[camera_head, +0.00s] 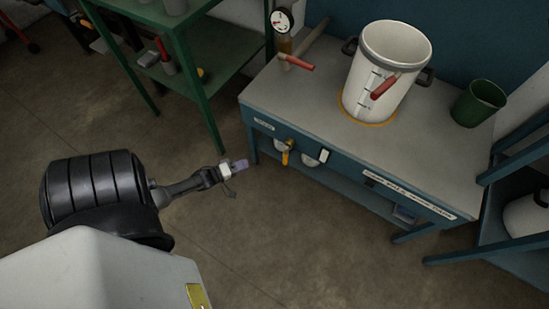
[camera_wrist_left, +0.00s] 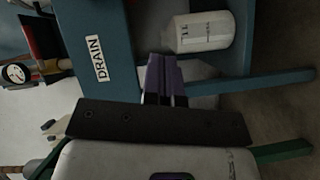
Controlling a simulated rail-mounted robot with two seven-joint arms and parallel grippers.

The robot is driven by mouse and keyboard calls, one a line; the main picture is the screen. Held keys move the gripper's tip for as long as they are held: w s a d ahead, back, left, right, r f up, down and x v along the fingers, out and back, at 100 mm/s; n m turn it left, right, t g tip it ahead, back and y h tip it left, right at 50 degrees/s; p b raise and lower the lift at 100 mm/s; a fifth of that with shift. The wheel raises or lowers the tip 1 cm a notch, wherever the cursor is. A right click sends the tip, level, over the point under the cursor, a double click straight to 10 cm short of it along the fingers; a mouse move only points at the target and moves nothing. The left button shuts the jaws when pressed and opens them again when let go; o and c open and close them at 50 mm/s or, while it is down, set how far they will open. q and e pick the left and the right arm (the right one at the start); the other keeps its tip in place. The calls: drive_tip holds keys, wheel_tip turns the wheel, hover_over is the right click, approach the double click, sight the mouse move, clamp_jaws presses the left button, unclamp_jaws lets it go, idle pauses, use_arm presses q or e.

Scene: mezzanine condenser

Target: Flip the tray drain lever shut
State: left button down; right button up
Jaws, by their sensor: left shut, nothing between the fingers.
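A small yellow lever (camera_head: 286,155) hangs down at the front of the blue bench, close to a small white label (camera_head: 263,125). It looks like the tray drain lever; whether it is open or shut is too small to tell. A label reading DRAIN (camera_wrist_left: 96,60) shows on blue bench metal in the left wrist view. My left gripper (camera_head: 240,165) is shut and empty, in the air left of the lever and apart from it. Its purple fingertips (camera_wrist_left: 160,68) show together in the left wrist view. The lever is not clearly visible there. My right gripper is not in view.
On the bench (camera_head: 300,103) stand a white pot (camera_head: 386,55) with a red handle (camera_head: 384,87), a gauge (camera_head: 282,20), a red-handled valve (camera_head: 297,62) and a green cup (camera_head: 477,103). A white bottle (camera_wrist_left: 203,32) shows under the bench. Floor in front is clear.

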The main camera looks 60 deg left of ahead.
sight(285, 156)
use_arm(q)
drive_tip(key=n, duration=0.1)
drive_tip(key=r+n+t+h, duration=0.1)
drive_tip(key=shift+d+r+n, duration=0.25)
drive_tip(key=shift+d+n, duration=0.15)
drive_tip(key=shift+w, duration=0.1)
drive_tip(key=w+d+b, duration=0.3)
drive_tip(key=w+b, duration=0.1)
drive_tip(key=w, duration=0.8)
drive_tip(key=shift+w+d+b, duration=0.15)
drive_tip(key=shift+w+b, duration=0.15)
drive_tip(key=shift+b, duration=0.1)
drive_tip(key=shift+d, duration=0.1)
